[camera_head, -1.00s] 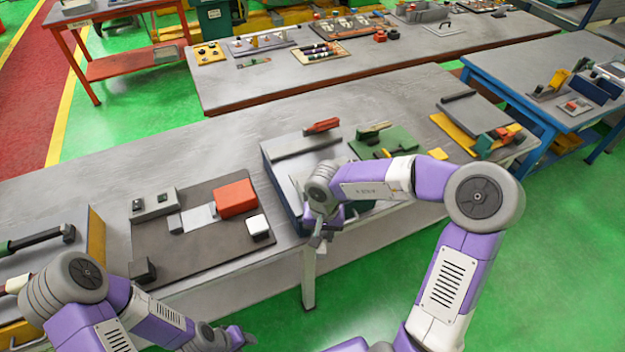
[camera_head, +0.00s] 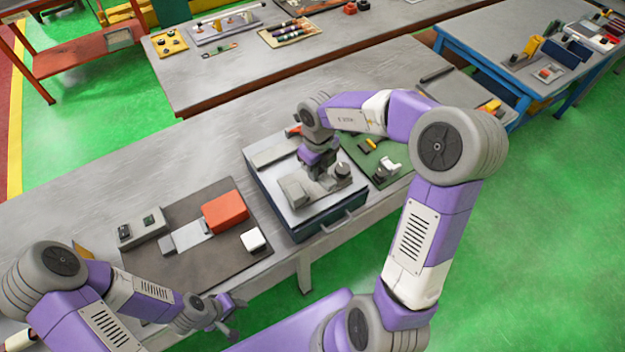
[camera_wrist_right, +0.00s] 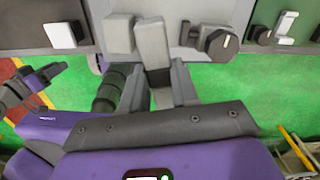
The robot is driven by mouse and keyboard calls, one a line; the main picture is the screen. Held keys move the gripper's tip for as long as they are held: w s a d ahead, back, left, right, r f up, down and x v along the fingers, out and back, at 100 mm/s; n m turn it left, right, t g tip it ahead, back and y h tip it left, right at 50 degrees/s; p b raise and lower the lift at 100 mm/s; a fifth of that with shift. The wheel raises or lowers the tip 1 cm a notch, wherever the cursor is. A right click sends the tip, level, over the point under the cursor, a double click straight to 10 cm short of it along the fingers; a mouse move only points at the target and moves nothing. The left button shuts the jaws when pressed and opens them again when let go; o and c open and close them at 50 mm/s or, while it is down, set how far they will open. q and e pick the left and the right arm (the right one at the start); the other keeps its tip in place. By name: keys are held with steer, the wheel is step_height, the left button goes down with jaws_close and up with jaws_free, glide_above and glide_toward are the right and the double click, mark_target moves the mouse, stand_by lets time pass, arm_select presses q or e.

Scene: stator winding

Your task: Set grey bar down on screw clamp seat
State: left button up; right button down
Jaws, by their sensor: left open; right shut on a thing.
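My right gripper (camera_head: 318,176) is over the grey-topped blue cabinet in the head view, pointing down. In the right wrist view its fingers (camera_wrist_right: 157,85) are shut on the grey bar (camera_wrist_right: 152,42), which sticks out beyond the fingertips. The screw clamp shows as a grey block (camera_wrist_right: 118,34) left of the bar and a dark round knob (camera_wrist_right: 222,43) to the right. In the head view the clamp's block (camera_head: 296,189) and knob (camera_head: 342,170) flank the gripper. I cannot tell whether the bar touches the seat. My left gripper (camera_head: 230,312) is open and empty, in front of the bench.
A brown mat (camera_head: 200,262) with an orange box (camera_head: 225,212), a white cube (camera_head: 253,240) and grey blocks lies left of the cabinet (camera_head: 320,218). A green board (camera_head: 385,150) with small parts is to the right. The bench behind the mat is clear.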

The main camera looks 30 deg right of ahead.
mark_target(318, 192)
steer(key=shift+w+d+r+m, duration=0.15)
steer(key=shift+w+r+m, duration=0.2)
steer(key=shift+m, duration=0.35)
steer(key=shift+w, duration=0.1)
steer(key=shift+m, duration=0.4)
step_height(318, 192, down, 4)
steer(key=shift+d+b, duration=0.1)
steer(key=shift+b, duration=0.3)
step_height(318, 192, down, 6)
steer(key=shift+r+b, duration=0.1)
steer(key=shift+b, duration=0.5)
arm_select(q)
steer(key=shift+w+f, duration=0.35)
steer(key=shift+f, duration=0.5)
arm_select(e)
steer(key=c, duration=1.1)
jaws_free()
